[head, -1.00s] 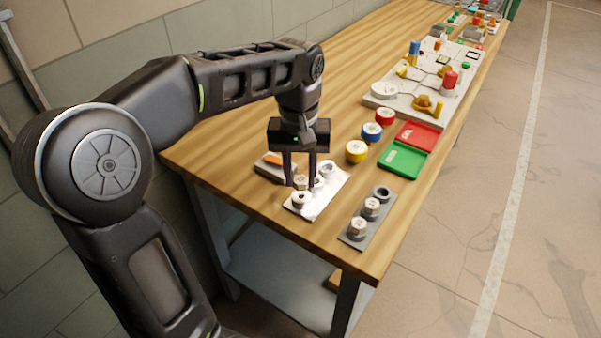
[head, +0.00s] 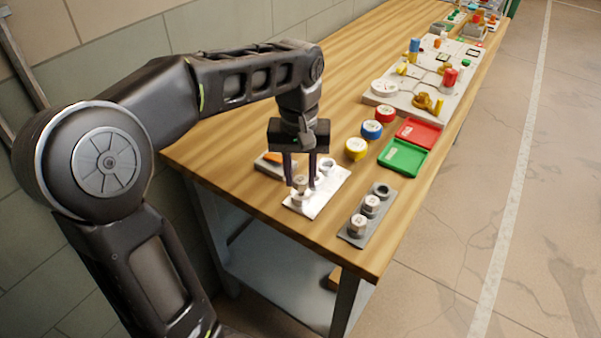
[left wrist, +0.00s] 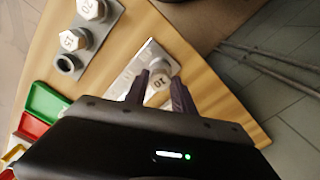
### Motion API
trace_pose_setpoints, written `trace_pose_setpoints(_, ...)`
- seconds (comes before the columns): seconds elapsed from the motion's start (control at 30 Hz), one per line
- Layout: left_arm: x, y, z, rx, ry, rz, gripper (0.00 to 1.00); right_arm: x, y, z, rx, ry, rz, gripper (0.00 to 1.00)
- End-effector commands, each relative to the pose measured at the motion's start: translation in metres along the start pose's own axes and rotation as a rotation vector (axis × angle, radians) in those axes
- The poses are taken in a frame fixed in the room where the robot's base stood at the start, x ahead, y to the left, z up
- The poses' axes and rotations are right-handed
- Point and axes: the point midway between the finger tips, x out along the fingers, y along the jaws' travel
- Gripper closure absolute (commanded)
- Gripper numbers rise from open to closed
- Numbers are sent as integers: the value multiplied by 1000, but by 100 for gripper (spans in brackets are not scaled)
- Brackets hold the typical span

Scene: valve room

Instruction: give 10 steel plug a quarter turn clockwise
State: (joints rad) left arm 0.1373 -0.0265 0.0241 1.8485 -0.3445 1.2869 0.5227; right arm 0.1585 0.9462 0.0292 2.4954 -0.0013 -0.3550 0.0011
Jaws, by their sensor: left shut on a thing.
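The steel plug (head: 300,183) has a pale top with a "10" mark, which shows upside down in the left wrist view (left wrist: 158,83). My left gripper (head: 300,186) is shut on it, one finger on each side. The plug sits at the near socket (head: 300,200) of a white plate (head: 329,194) on the bench. Whether it is fully seated in the socket I cannot tell, because the fingers and plug cover the opening. My right gripper is not in view.
A grey holder (head: 384,208) to the right carries two larger plugs and an empty socket. Yellow (head: 356,149), blue (head: 372,131) and red caps, and green (head: 404,159) and red trays (head: 418,134), stand farther back. A grey block (head: 272,168) lies behind the gripper.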

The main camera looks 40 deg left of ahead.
Motion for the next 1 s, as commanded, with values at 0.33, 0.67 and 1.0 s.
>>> trace_pose_setpoints(0.33, 0, 0, 0, 0, 0, 0, 100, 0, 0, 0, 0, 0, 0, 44)
trace_pose_setpoints(0.67, 7, 0, 0, 0, 0, 0, 100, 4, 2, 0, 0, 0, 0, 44)
trace_pose_setpoints(1.0, 12, 0, 0, 0, 0, 0, 100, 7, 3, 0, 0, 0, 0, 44)
